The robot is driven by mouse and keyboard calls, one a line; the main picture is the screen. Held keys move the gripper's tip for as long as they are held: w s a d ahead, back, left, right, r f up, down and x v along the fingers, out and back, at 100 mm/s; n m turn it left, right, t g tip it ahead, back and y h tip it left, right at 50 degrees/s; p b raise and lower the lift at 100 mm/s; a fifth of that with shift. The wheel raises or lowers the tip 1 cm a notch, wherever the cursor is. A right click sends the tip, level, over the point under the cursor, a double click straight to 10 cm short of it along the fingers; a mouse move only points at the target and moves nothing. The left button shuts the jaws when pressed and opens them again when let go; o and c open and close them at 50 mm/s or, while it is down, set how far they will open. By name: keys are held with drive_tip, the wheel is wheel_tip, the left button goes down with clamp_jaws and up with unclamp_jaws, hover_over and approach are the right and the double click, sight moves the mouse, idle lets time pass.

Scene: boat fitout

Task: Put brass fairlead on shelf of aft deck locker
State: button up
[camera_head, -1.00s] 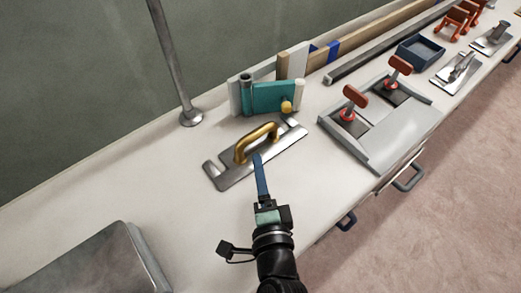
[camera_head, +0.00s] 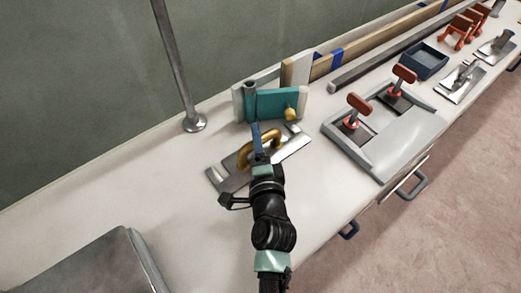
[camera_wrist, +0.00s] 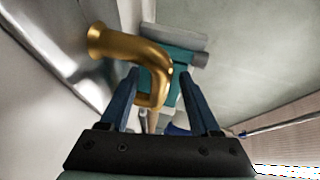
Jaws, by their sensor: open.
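The brass fairlead (camera_head: 270,140) shows as a gold arched bar standing on a flat steel plate (camera_head: 229,178) on the counter. In the wrist view the brass bar (camera_wrist: 130,45) is large, with a flared foot at the left, and its bent end lies between my blue fingers. My gripper (camera_head: 257,137) is over the bar in the head view, hiding part of it and of the plate. In the wrist view my gripper (camera_wrist: 160,85) is open, its fingers on either side of the bar. Contact cannot be told. No locker shelf can be made out.
A teal block with a yellow knob (camera_head: 276,103) stands close behind the plate. A metal post (camera_head: 177,70) rises behind left. A grey panel with red-handled fittings (camera_head: 398,132) lies to the right. A metal case (camera_head: 92,266) is at front left; the counter between is clear.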

clamp_jaws()
idle(0.3)
idle(1.1)
drive_tip(key=shift+w+r, duration=0.1)
drive_tip(key=shift+r, duration=0.1)
